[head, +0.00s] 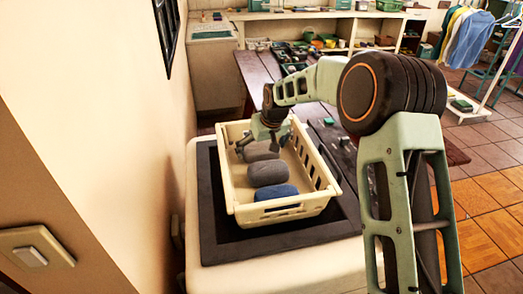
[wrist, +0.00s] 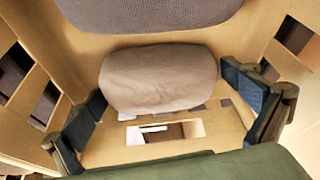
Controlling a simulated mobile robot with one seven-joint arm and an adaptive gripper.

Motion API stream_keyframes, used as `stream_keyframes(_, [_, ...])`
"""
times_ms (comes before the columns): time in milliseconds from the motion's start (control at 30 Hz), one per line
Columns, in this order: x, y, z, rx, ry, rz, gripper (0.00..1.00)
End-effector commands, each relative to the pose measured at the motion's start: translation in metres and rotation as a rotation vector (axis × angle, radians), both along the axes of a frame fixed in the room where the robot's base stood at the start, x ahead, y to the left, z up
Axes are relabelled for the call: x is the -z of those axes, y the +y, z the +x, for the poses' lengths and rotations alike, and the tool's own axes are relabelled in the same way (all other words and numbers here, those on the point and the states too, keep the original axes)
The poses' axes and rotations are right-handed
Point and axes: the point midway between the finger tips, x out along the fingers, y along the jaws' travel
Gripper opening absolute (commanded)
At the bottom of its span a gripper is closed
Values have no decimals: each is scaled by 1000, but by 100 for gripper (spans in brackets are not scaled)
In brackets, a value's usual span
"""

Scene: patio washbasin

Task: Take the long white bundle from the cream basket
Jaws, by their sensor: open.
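The cream basket (head: 238,190) stands on a dark recessed surface on the white counter. Inside it lie a grey bundle (head: 260,151) under my gripper, a second grey bundle (head: 267,172) and a blue bundle (head: 276,192) nearest the camera. No bundle shows clearly as long and white. My gripper (head: 258,136) is open and empty at the basket's far end. In the wrist view, a taupe-grey rounded bundle (wrist: 160,80) lies between the spread fingers of my gripper (wrist: 160,92), with no clear grip on it. Another grey bundle (wrist: 150,12) is cut off at the top.
The basket's slotted walls rise close around my gripper. A wall (head: 90,110) runs along the left, with a switch plate (head: 35,256). A dark wooden table (head: 258,78) with small items stands behind. Tiled floor (head: 490,200) lies open at right.

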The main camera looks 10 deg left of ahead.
Motion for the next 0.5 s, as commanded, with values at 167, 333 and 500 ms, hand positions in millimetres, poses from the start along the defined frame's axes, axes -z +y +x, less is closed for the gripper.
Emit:
stream_keyframes(167, [0,0,0,0,-1,1,100])
stream_keyframes(333, [0,0,0,0,0,0,84])
stream_keyframes(500, [0,0,0,0,-1,-1,65])
